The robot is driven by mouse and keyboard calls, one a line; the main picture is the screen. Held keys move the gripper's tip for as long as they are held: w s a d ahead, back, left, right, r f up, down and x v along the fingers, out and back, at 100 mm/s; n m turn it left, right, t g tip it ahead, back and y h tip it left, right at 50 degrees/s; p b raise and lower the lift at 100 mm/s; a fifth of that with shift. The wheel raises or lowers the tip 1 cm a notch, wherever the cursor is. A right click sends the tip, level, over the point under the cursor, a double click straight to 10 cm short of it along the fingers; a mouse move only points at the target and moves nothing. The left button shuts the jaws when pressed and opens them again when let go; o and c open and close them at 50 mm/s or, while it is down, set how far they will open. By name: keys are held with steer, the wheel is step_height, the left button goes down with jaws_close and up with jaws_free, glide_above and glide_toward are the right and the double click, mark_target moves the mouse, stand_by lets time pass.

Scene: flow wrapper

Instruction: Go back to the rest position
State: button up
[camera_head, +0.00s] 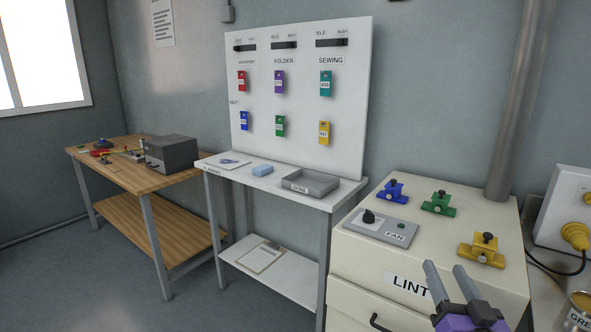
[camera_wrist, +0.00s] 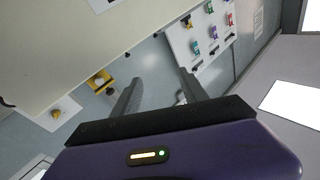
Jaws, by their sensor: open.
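My gripper (camera_head: 453,284) shows at the bottom right of the head view, in front of the cream LINT cabinet (camera_head: 362,260). Its two grey fingers stand apart over a purple body, with nothing between them. In the wrist view my gripper (camera_wrist: 160,90) is also open and empty, fingers pointing up the picture. No object is in its grasp.
Blue (camera_head: 391,191), green (camera_head: 438,203) and yellow (camera_head: 481,249) clamps and a FAN switch box (camera_head: 382,229) sit on the cabinet. A grey pipe (camera_head: 515,110) rises behind. A tag board (camera_head: 300,90), a white table (camera_head: 262,182) and a wooden bench (camera_head: 125,172) stand left. Floor is clear at lower left.

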steer(key=s+a+f+n+g, duration=0.1)
steer(key=s+a+f, duration=0.2)
steer(key=s, duration=1.2)
steer(key=s+a+f+n+g+y+p, duration=0.1)
steer(key=s+a+f+g, duration=0.1)
steer(key=s, duration=1.3)
steer(key=s+a+f+n+g+p, duration=0.1)
steer(key=s+a+f, duration=0.3)
steer(key=s, duration=1.1)
steer(key=shift+a+f+g, duration=0.2)
steer(key=shift+f+g, duration=0.3)
steer(key=shift+f, duration=0.15)
steer(key=shift+w+p, duration=0.1)
steer(key=shift+p, duration=0.2)
steer(key=shift+c, duration=0.4)
